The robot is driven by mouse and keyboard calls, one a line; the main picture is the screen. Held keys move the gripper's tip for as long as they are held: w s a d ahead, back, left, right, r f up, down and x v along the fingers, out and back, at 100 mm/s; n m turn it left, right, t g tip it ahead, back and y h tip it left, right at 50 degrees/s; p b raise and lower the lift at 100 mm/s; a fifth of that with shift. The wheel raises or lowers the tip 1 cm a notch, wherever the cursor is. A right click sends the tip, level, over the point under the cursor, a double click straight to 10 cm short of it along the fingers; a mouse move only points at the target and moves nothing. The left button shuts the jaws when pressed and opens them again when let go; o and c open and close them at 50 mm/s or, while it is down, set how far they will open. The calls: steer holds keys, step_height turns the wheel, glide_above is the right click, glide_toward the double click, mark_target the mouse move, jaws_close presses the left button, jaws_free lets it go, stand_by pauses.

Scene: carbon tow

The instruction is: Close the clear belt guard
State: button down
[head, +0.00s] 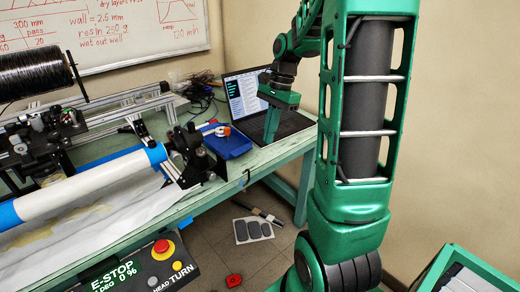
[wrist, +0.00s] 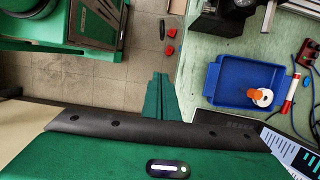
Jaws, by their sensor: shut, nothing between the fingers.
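My gripper (head: 271,124) is shut and empty, pointing down in front of the laptop in the head view. In the wrist view my gripper's green fingers (wrist: 159,82) lie together, seen over the floor beside the bench edge. The winding machine's dark end unit (head: 192,152) stands at the right end of the white mandrel (head: 95,183), left of my gripper and apart from it. Part of a dark machine body also shows at the top of the wrist view (wrist: 225,15). I cannot make out the clear belt guard in either view.
A blue tray (wrist: 228,97) with a tape roll (wrist: 263,97) lies on the green bench (head: 250,165), beside a laptop (head: 245,92). An E-stop panel (head: 140,270) is in the foreground. Red pieces (wrist: 169,32) lie on the floor.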

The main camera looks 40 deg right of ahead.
mark_target(240, 174)
steer(key=a+f, duration=0.6)
steer(key=f, duration=0.3)
steer(key=shift+s, duration=0.2)
steer(key=shift+a, duration=0.1)
steer(key=shift+s, duration=0.1)
